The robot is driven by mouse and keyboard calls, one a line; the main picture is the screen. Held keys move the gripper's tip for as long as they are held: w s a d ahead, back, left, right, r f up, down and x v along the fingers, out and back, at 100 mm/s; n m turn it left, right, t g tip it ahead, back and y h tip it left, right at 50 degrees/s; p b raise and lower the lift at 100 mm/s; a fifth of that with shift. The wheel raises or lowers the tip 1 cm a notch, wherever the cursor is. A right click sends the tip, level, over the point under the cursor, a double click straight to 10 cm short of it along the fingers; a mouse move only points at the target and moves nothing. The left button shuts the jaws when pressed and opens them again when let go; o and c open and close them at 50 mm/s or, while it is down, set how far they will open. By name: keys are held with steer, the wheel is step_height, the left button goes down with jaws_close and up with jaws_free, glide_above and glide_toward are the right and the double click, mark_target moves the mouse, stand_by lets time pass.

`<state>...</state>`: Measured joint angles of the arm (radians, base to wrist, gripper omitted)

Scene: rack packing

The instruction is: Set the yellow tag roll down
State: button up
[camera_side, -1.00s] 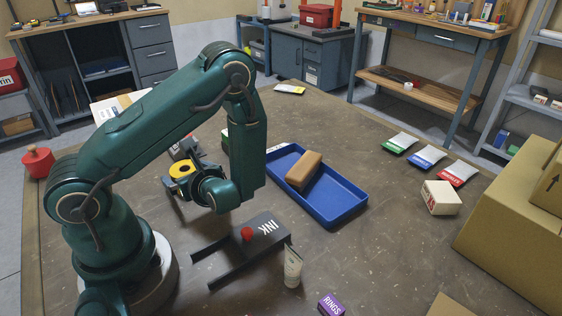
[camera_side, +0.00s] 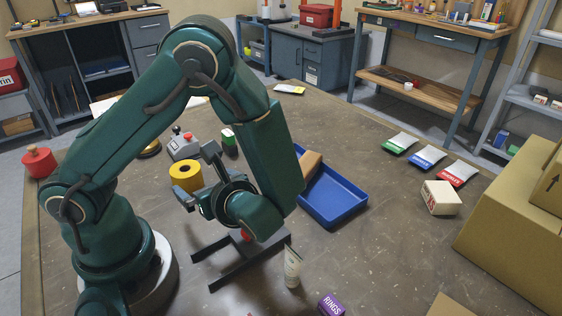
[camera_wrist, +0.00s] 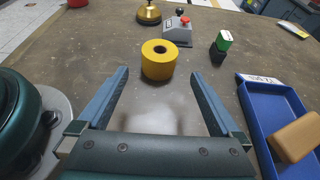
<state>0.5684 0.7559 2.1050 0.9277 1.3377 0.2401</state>
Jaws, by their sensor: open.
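The yellow tag roll (camera_side: 186,176) stands on the table with its dark hole facing up. It also shows in the wrist view (camera_wrist: 158,61), ahead of the fingertips and between their lines. My gripper (camera_wrist: 158,72) is open and empty, its two fingers spread wide. In the side view my gripper (camera_side: 196,178) is drawn back to the right of the roll. I see a gap between the roll and the fingers in the wrist view.
A blue tray (camera_side: 340,208) with a tan block (camera_wrist: 296,137) lies to the right. Behind the roll are a grey box with a red button (camera_wrist: 178,30), a green-topped item (camera_wrist: 223,42) and a brass bell (camera_wrist: 148,13). A dark rack (camera_side: 222,276) and white tube (camera_side: 292,268) stand in front.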

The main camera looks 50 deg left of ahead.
steer(key=shift+s+d+r+n, duration=0.2)
steer(key=shift+d+r+n, duration=0.05)
steer(key=shift+d+n, duration=0.15)
steer(key=d+r+n+t+h, duration=0.5)
steer(key=d+r+n+h, duration=0.4)
steer(key=n+h, duration=0.4)
steer(key=n, duration=0.4)
steer(key=shift+s+d+r+t, duration=0.15)
steer(key=shift+s+r+t, duration=0.15)
steer(key=shift+s+r, duration=0.1)
